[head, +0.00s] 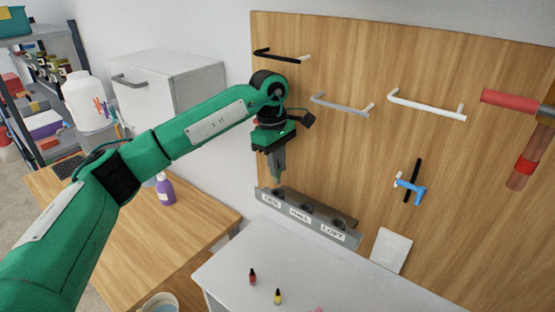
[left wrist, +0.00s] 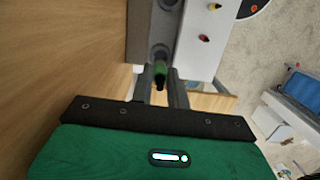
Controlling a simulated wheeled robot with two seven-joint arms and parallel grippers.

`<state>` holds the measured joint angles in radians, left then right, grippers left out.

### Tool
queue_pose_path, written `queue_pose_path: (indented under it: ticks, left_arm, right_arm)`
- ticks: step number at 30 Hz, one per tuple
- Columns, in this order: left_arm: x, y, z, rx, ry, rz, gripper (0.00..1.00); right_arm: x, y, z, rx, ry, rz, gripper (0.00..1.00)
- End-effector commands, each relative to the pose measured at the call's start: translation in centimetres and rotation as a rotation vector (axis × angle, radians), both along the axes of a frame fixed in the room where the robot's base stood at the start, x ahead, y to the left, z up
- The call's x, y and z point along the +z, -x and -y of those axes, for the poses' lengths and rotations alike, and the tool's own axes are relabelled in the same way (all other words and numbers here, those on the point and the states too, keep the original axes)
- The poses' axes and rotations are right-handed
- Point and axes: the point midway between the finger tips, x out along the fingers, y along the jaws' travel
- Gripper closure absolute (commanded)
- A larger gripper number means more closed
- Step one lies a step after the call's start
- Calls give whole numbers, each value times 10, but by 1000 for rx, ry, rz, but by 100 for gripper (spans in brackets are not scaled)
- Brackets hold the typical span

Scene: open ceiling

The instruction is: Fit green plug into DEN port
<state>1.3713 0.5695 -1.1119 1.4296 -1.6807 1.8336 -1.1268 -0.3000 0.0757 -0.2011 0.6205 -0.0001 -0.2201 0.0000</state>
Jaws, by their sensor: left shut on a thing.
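My left gripper (head: 276,170) points down just above the left end of the grey port strip (head: 262,192), over the port labelled DEN (head: 271,199). It is shut on the green plug (left wrist: 160,70), which shows between the fingertips in the left wrist view. In the head view the fingers mostly hide the plug. The plug's end is close to the DEN opening; I cannot tell whether it touches or enters it. The HALL label (head: 300,214) and COPY label (head: 333,233) sit farther right on the strip. My right gripper is not in view.
A red plug (head: 253,277) and a yellow plug (head: 278,296) stand on the white table (head: 225,272) below the strip. Handles, including a white one (head: 427,106), stick out from the wooden wall panel (head: 360,60). A blue-handled valve (head: 410,190) is to the right.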

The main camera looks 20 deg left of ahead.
Motion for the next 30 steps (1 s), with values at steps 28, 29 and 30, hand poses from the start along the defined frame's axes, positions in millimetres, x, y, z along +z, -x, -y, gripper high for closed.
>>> queue_pose_path:
  ticks: [28,29,30]
  left_arm:
    - [-22,1,1,-7,-3,-1,100]
    - [-22,1,2,-8,-3,-2,100]
    - [-22,1,2,-10,-2,-2,100]
  right_arm:
    - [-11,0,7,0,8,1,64]
    - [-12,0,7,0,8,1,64]
    - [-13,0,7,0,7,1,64]
